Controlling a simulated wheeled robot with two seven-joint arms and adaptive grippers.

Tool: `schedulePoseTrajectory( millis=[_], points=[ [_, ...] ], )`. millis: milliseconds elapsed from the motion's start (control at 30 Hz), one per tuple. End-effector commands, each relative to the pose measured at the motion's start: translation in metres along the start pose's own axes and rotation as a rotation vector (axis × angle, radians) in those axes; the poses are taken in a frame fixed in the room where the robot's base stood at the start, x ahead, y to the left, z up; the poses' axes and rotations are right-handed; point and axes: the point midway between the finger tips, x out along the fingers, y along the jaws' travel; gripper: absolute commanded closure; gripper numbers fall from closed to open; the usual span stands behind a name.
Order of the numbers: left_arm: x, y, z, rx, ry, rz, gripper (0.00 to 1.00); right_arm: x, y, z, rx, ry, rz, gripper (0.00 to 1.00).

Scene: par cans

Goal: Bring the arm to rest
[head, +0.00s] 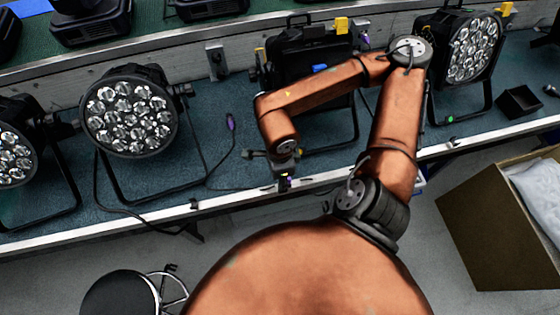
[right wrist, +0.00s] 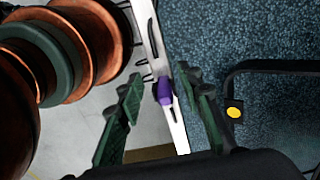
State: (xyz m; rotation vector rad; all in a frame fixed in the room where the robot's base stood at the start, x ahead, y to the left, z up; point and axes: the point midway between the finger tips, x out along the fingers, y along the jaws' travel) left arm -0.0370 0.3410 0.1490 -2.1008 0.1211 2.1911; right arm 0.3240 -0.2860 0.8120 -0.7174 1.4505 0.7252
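My right arm (head: 395,120) is copper-coloured and reaches out over the bench, bent at the elbow, with its forearm running left and its wrist pointing down. My right gripper (head: 286,182) is above the bench's front edge. In the right wrist view its two green fingers (right wrist: 160,84) are spread apart with nothing gripped. A small purple piece (right wrist: 165,92) shows between the fingers, beyond them at the pale bench edge; its exact depth is hard to tell. My left gripper is not in view.
Par cans stand along the blue bench (head: 210,165): one at left (head: 130,112), a black-backed one (head: 300,60) behind my forearm, one at right (head: 470,48). A purple-tipped cable (head: 231,122) lies between. A stool (head: 118,293) and cardboard box (head: 490,225) stand in front.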

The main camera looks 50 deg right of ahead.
Motion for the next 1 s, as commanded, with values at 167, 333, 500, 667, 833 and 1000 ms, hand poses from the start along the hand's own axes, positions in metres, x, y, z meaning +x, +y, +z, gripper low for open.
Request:
schedulePoseTrajectory(
  millis=[167,333,500,667,833,1000],
  points=[
    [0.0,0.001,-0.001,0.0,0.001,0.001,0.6,-0.04,-0.002,0.0,0.001,-0.002,-0.006,0.66],
    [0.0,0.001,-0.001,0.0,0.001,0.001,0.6,-0.069,-0.001,0.0,0.0,0.0,-0.003,0.66],
    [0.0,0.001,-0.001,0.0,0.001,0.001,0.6,-0.085,-0.001,0.0,0.0,0.0,0.0,0.66],
    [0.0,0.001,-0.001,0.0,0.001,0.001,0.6,-0.089,0.0,0.0,0.0,0.001,0.0,0.66],
    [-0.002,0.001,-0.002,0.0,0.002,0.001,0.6,-0.091,0.0,0.0,0.0,0.0,0.0,0.66],
    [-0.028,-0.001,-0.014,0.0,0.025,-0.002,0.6,-0.124,0.003,-0.003,0.0,-0.014,-0.019,0.66]
  ],
)
